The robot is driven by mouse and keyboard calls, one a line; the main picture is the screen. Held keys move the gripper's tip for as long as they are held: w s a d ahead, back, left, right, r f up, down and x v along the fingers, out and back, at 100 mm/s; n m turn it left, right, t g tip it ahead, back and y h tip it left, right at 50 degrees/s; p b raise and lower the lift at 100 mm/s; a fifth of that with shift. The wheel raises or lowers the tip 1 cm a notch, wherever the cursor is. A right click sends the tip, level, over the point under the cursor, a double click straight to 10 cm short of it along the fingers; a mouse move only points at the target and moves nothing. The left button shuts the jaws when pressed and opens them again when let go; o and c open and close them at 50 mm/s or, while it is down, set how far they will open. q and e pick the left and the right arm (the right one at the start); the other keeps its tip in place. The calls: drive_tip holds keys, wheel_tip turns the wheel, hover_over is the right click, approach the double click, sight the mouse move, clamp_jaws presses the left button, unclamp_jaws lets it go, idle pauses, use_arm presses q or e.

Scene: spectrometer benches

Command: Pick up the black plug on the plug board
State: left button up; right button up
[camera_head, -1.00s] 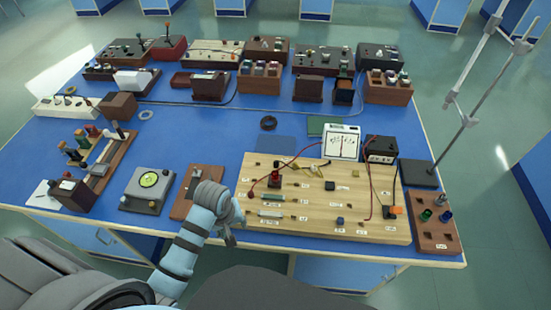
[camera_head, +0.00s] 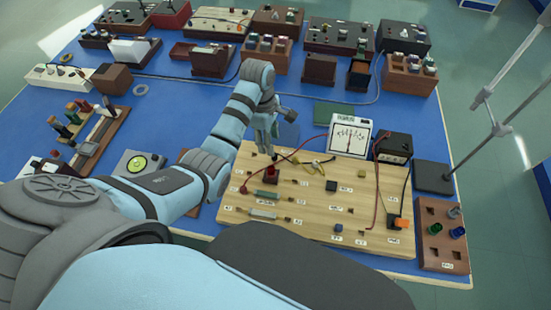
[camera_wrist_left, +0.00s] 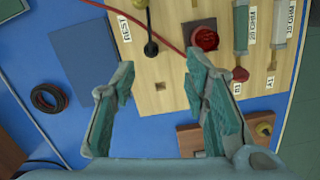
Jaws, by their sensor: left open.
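The wooden plug board (camera_head: 300,215) lies at the front right of the blue bench. In the left wrist view a round black plug (camera_wrist_left: 151,48) sits on the board (camera_wrist_left: 170,100) near the "REST" label, with a dark stem or lead running up from it. In the head view I cannot make this plug out behind my gripper. My left gripper (camera_head: 270,145) is over the board's back left corner. In the wrist view its open fingers (camera_wrist_left: 160,64) are spread to either side below the plug, with nothing between them. My right gripper is not in view.
A red knob (camera_wrist_left: 205,38) and resistors (camera_wrist_left: 241,25) stand beside the plug. A red wire (camera_wrist_left: 165,28) crosses close to it. A white meter (camera_head: 350,135) stands at the board's back. A black cable coil (camera_wrist_left: 48,97) lies on the bench, left in the wrist view.

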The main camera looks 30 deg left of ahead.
sight(275, 158)
use_arm(q)
drive_tip(key=f, duration=0.2)
drive_tip(key=w+f+b, duration=0.1)
drive_tip(key=f, duration=0.4)
drive_tip(key=shift+w+d+f, duration=0.15)
drive_tip(key=shift+w+f, duration=0.15)
drive_tip(key=shift+f, duration=0.05)
drive_tip(key=shift+f+b, duration=0.25)
drive_tip(key=shift+b, duration=0.05)
drive_tip(key=shift+s+d+r, duration=0.1)
drive_tip(key=shift+s, duration=0.1)
drive_tip(key=shift+w, duration=0.1)
clamp_jaws()
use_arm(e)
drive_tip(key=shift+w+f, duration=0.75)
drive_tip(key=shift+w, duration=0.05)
